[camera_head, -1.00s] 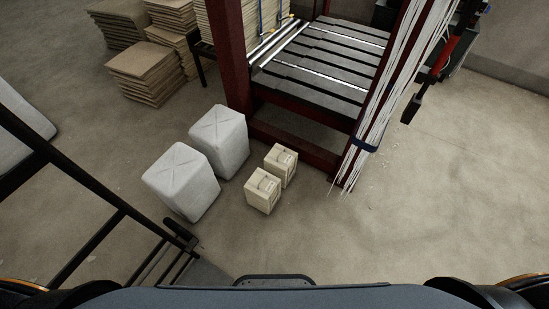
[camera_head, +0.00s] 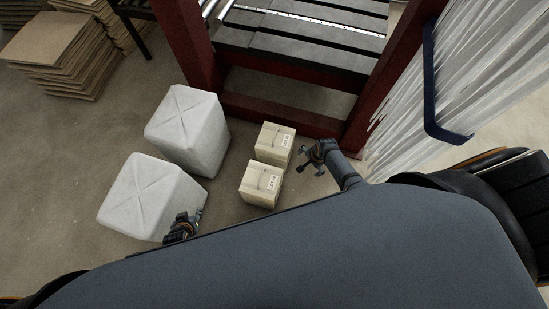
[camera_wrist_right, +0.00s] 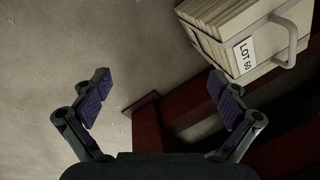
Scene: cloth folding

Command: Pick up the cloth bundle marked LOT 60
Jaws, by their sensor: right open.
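A cream cloth bundle marked LOT 60 (camera_wrist_right: 240,35) shows at the upper right of the right wrist view, with a white label and a pale handle. In the head view two small cream bundles stand on the floor, a farther one (camera_head: 275,144) and a nearer one (camera_head: 261,184). Their labels are too small to read there. My right gripper (camera_head: 310,158) is to the right of the farther bundle, apart from it. Its fingers (camera_wrist_right: 160,84) are spread with nothing between them. My left gripper (camera_head: 183,228) is beside the nearer white bale; its jaws are unclear.
Two larger white wrapped bales, a farther one (camera_head: 188,130) and a nearer one (camera_head: 150,198), stand left of the bundles. A red-framed machine (camera_head: 280,113) is just behind. White strands (camera_head: 440,85) hang at the right. Flat stacked boards (camera_head: 60,55) stand at the back left.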

